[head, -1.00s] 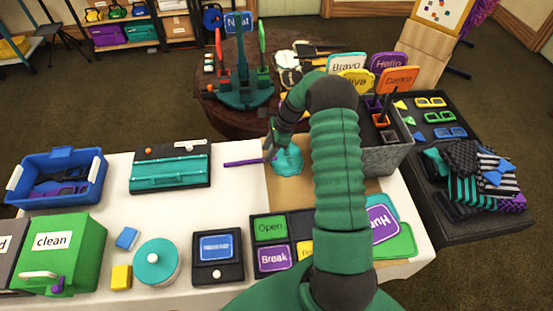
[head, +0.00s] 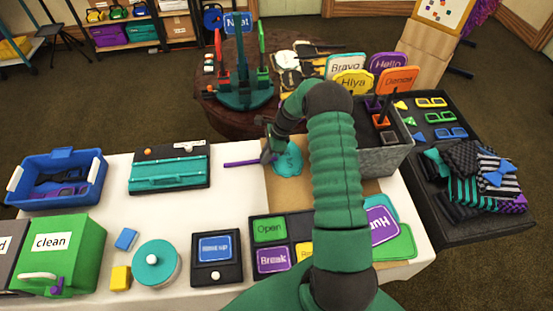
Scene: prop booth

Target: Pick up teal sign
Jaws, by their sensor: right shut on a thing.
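A teal sign (head: 290,160) with a scalloped edge is on the brown mat (head: 282,192) near the middle of the white table. Its purple handle (head: 238,163) points left over the white tabletop. My right gripper (head: 267,155) is at the sign's left edge, where the handle meets it, and is shut on the handle. The fingertips are small and partly hidden by my own wrist. My left gripper is out of view.
A grey box (head: 390,158) holding upright signs stands right of my right arm. A black sign tray (head: 258,222) is in front, a teal case (head: 170,170) to the left.

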